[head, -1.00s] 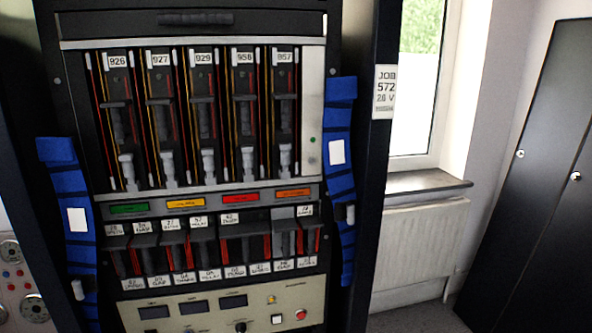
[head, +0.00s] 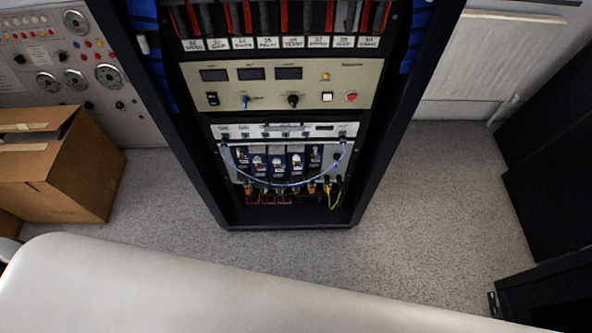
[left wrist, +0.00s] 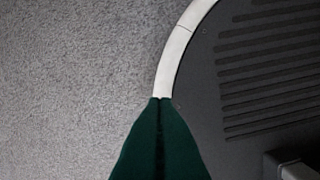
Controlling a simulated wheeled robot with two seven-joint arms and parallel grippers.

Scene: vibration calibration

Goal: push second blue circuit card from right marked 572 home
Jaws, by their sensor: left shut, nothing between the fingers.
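The blue circuit cards stand in a row low in the black rack (head: 386,140) in the head view. The second blue card from the right (head: 296,161) is among them, small and partly crossed by wires. Its marking is too small to read, and I cannot tell how far in it sits. My left gripper (left wrist: 160,100) shows only in the left wrist view, as dark green fingers shut and empty above the floor, far from the cards. My right gripper is in no view.
A light blue cable (head: 283,186) sags in front of the cards. Above them is a beige panel (head: 360,75) with knobs and a red button. A cardboard box (head: 75,175) stands left of the rack. Grey carpet (head: 440,200) is clear to the right.

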